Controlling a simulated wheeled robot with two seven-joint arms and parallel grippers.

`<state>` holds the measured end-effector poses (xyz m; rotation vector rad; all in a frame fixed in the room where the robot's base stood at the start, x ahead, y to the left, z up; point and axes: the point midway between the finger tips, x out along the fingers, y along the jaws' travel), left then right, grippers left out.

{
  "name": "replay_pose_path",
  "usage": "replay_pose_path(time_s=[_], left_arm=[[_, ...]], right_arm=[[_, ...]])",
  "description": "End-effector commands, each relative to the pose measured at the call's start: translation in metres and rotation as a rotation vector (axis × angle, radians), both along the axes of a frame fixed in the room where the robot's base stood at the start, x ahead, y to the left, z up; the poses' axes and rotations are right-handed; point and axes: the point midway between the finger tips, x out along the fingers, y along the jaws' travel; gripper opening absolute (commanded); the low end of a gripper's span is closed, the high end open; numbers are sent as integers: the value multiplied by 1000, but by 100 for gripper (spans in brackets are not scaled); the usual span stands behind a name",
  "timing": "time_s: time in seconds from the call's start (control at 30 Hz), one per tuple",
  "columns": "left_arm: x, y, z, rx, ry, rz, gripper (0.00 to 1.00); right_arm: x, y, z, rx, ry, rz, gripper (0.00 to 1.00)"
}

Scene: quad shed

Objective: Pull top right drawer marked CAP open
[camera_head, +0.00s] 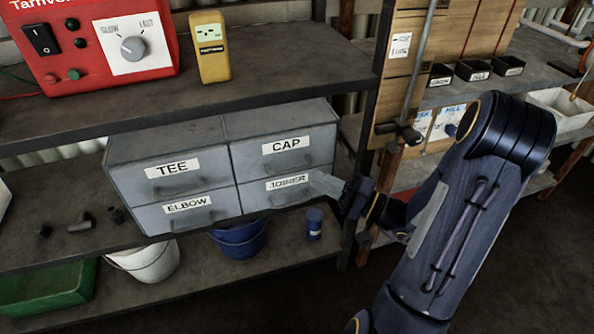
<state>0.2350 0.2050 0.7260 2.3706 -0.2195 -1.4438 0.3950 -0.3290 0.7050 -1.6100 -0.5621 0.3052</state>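A grey four-drawer cabinet (190,136) stands on the middle shelf. The CAP drawer (250,155) is its top right one, with a white label and a dark handle (287,166) below it. The drawer looks closed, flush with its neighbours. My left gripper is out of view.
The TEE drawer (146,186) and ELBOW drawer (150,220) are at left, both closed. An upper shelf (290,60) overhangs the cabinet, carrying a red box (65,75) and a yellow meter (208,62). A dark post stands right of the cabinet. A blue can (314,226) stands below.

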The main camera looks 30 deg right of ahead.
Motion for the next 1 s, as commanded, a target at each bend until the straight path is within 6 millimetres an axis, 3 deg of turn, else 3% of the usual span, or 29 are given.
replay_pose_path(time_s=[0.5,0.87,1.0], left_arm=[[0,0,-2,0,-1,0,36],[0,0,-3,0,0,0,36],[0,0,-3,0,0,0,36]], right_arm=[[58,37,10,-1,-1,2,18],[64,40,11,0,0,1,18],[64,40,11,0,0,1,1]])
